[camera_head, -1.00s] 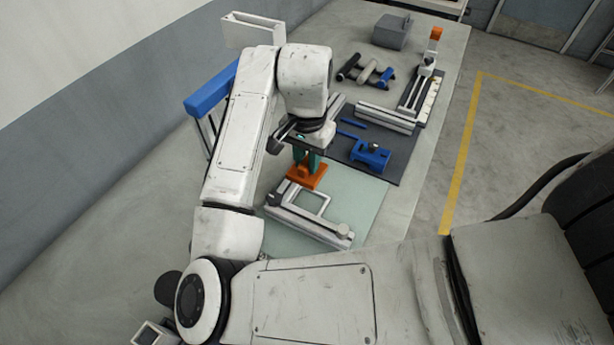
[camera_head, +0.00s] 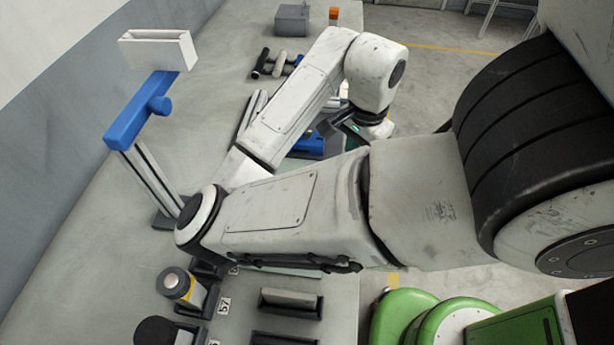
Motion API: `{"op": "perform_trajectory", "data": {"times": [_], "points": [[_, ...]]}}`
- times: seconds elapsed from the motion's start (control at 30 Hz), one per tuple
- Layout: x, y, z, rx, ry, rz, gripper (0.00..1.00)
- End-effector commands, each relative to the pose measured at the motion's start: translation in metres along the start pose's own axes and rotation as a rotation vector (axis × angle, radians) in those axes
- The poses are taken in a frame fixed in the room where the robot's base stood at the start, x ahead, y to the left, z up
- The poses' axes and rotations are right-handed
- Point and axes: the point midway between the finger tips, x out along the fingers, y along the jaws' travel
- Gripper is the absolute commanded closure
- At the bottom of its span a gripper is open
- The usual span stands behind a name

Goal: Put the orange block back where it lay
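My gripper (camera_head: 352,151) is at the right side of the bench, just beyond my forearm. Only a little teal of its fingers shows, and my own arm hides the fingertips. I cannot see whether it holds anything. No orange block shows at the gripper or on the bench near it. A small orange piece (camera_head: 334,14) stands at the far end of the bench, well away from the gripper. I cannot tell if it is a loose block.
A grey box (camera_head: 292,19) and dark and light cylinders (camera_head: 261,62) lie at the far end. A blue stand (camera_head: 138,123) with a white tray (camera_head: 157,50) rises at left. A yellow-banded cylinder (camera_head: 179,286) and dark slotted holders (camera_head: 291,303) are at the near end.

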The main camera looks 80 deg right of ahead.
Motion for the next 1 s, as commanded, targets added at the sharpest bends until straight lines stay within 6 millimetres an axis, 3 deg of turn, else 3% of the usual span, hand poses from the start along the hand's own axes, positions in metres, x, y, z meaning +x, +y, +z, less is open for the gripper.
{"op": "perform_trajectory", "data": {"times": [0.07, 0.17, 0.6, 0.8, 1.0], "points": [[0.001, 0.011, -0.007, 0.037, 0.003, 0.001, 1.0], [0.005, 0.011, -0.009, 0.054, 0.005, 0.002, 1.0], [0.049, -0.076, 0.007, 0.051, 0.007, 0.007, 1.0], [0.084, -0.102, 0.011, 0.053, 0.008, 0.005, 1.0], [0.095, -0.115, 0.014, 0.057, 0.005, 0.002, 1.0]]}}
